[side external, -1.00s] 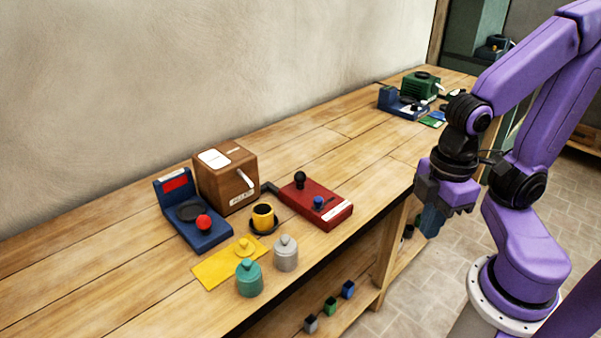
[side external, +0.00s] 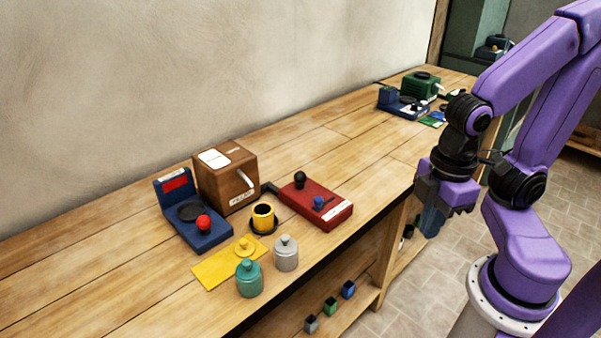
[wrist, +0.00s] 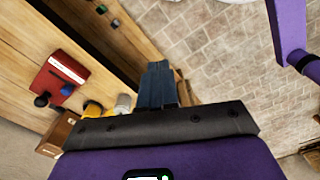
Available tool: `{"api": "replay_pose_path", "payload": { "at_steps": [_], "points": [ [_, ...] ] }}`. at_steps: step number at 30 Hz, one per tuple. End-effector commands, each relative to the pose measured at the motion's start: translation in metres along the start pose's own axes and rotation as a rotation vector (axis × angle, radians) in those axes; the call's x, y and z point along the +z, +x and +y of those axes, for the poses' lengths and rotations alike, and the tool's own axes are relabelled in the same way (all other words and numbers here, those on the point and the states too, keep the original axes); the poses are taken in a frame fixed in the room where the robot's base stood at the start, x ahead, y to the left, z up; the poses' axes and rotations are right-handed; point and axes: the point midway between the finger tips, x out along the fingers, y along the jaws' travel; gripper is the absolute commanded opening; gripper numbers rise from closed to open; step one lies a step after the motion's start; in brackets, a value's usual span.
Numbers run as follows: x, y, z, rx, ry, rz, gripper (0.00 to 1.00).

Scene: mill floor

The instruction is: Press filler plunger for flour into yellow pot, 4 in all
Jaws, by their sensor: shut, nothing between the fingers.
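The yellow pot (side external: 263,218) stands upright and open on a dark round base on the bench, with a dark inside; its contents cannot be made out. Behind it is a brown box (side external: 226,178) with a pale lever (side external: 244,178) and a label too small to read. Right of the pot is a red box (side external: 316,203) with a black knob (side external: 300,180) and a blue knob (side external: 319,202). I cannot tell which part is the flour plunger. My gripper (side external: 431,222) is shut and empty, off the bench's front edge, well right of the pot. Its fingers (wrist: 157,88) point over the floor.
A blue stand (side external: 205,235) with a red knob is left of the pot. A yellow mat (side external: 212,270) with a yellow lid (side external: 245,246), a teal jar (side external: 249,279) and a grey jar (side external: 286,253) stand in front.

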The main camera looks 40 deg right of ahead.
Motion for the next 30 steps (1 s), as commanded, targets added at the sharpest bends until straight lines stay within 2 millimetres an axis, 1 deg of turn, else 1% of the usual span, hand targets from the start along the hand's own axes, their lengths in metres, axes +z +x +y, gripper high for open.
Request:
{"api": "replay_pose_path", "payload": {
  "at_steps": [15,19,23,25,29,30],
  "points": [
    [0.000,0.000,0.000,0.000,0.001,0.000,0.00],
    [-0.006,0.001,0.003,-0.005,0.034,0.014,0.00],
    [-0.026,0.002,0.014,-0.018,0.136,0.061,0.00],
    [-0.042,0.003,0.024,-0.027,0.220,0.100,0.00],
    [-0.073,0.004,0.051,-0.041,0.401,0.186,0.00],
    [-0.082,0.005,0.060,-0.043,0.457,0.213,0.00]
  ]
}}
